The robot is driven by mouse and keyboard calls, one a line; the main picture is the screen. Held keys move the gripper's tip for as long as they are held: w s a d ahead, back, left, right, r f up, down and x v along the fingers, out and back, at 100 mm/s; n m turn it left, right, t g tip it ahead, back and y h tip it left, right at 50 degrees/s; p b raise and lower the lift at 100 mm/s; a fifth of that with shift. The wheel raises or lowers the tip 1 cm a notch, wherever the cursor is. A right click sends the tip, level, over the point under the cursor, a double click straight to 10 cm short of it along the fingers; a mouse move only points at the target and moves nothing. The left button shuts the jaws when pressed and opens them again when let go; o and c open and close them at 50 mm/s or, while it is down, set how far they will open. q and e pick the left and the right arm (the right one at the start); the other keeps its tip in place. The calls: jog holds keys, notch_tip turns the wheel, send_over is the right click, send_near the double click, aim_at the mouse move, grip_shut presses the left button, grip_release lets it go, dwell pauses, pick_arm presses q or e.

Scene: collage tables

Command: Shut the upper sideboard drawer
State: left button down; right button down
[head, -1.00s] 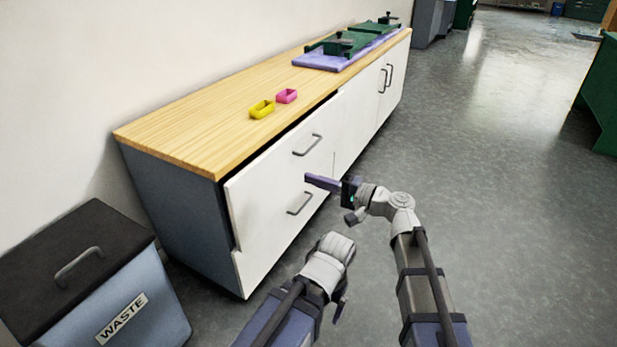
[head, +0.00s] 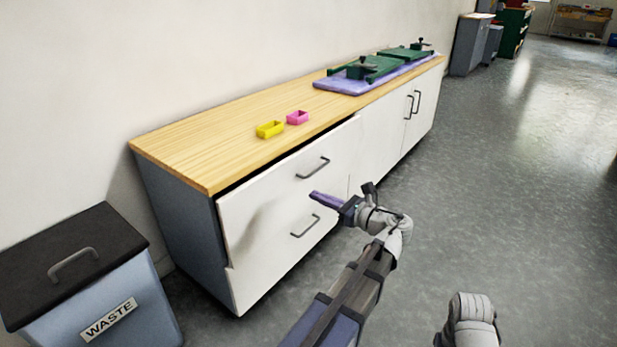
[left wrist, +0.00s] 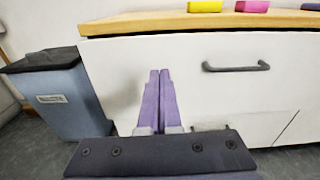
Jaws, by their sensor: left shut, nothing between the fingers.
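The upper sideboard drawer (head: 275,185) has a white front with a grey bar handle (head: 312,167). It stands slightly out, with a dark gap under the wooden top. In the left wrist view, its front (left wrist: 200,85) fills the middle, with the handle (left wrist: 236,66) up and to the right. My left gripper (head: 314,195) has purple fingers, shut and empty, pointing at the front. In the left wrist view the fingertips (left wrist: 160,72) lie left of the handle; whether they touch the front is unclear. My right gripper is out of view; only a grey arm link shows.
A lower drawer with its own handle (head: 305,226) is below. A waste bin (head: 85,285) stands left of the sideboard. The floor at right is clear.

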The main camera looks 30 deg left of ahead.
aim_at(274, 173)
pick_arm(q)
jog(key=shift+m, duration=0.3)
jog(key=a, duration=0.4)
jog(key=w+a, duration=0.1)
jog(key=a, duration=0.8)
jog(key=shift+w+a+r, duration=0.3)
jog(key=shift+a+r, duration=0.1)
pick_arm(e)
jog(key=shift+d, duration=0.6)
pick_arm(q)
jog(key=a, duration=0.4)
jog(key=shift+w, duration=0.2)
jog(key=shift+a, duration=0.15)
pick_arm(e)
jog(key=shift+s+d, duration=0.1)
pick_arm(q)
jog(key=shift+r, duration=0.1)
